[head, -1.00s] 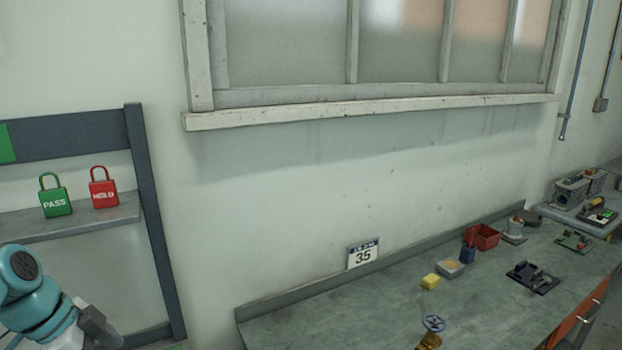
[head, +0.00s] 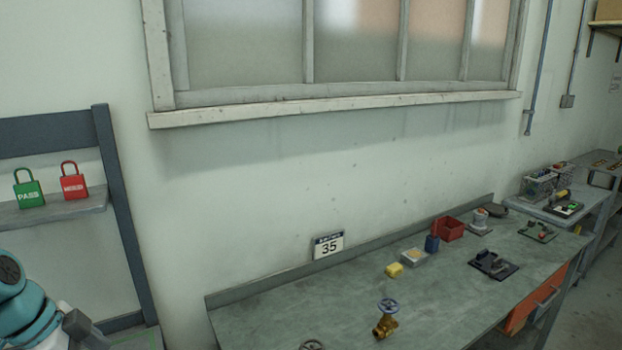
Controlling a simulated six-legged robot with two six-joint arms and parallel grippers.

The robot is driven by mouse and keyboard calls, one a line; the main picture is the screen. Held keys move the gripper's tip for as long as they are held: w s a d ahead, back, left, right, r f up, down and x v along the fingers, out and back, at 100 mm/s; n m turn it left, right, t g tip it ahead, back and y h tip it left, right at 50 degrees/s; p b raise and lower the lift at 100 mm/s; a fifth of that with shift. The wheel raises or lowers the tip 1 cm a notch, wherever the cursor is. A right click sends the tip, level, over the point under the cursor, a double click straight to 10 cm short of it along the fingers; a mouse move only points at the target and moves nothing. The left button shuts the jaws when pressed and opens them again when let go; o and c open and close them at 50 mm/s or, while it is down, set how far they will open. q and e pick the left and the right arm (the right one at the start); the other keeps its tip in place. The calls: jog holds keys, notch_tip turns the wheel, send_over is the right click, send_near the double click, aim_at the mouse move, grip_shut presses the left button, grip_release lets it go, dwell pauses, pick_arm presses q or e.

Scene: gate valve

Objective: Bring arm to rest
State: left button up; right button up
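A teal arm of mine shows at the lower left edge of the head view. The grey part at its end (head: 84,328) is cut by the frame, and no fingertips can be made out. My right arm and gripper are out of view. A brass gate valve with a blue-grey handwheel (head: 386,318) stands on the workbench (head: 290,310) near its front. A dark handwheel (head: 312,345) is partly cut off at the bottom edge.
A green PASS padlock (head: 28,188) and a red HOLD padlock (head: 73,181) stand on a shelf (head: 60,210) at left. The bench holds a 35 sign (head: 328,246), yellow block (head: 394,270), red bin (head: 448,229) and black fixture (head: 493,264). A side table (head: 550,214) stands right.

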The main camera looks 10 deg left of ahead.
pick_arm(q)
jog(key=w+d+f+n, duration=0.15)
jog(key=d+f, duration=0.25)
jog(key=f, duration=0.4)
jog(key=w+d+f+n+g, duration=0.1)
jog(key=d+f+n, duration=0.1)
jog(key=d+f, duration=0.35)
jog(key=w+d+f+n, duration=0.2)
jog(key=f, duration=0.8)
jog(key=s+d+f+n+g, duration=0.2)
jog(key=s+d+f+n, duration=0.4)
jog(key=s+d+f, duration=1)
notch_tip(320, 180, down, 10)
jog(key=w+b, duration=0.1)
jog(key=b, duration=0.9)
jog(key=shift+d+h, duration=0.3)
jog(key=shift+d, duration=0.05)
jog(key=shift+w+n, duration=0.1)
jog(key=shift+n, duration=0.15)
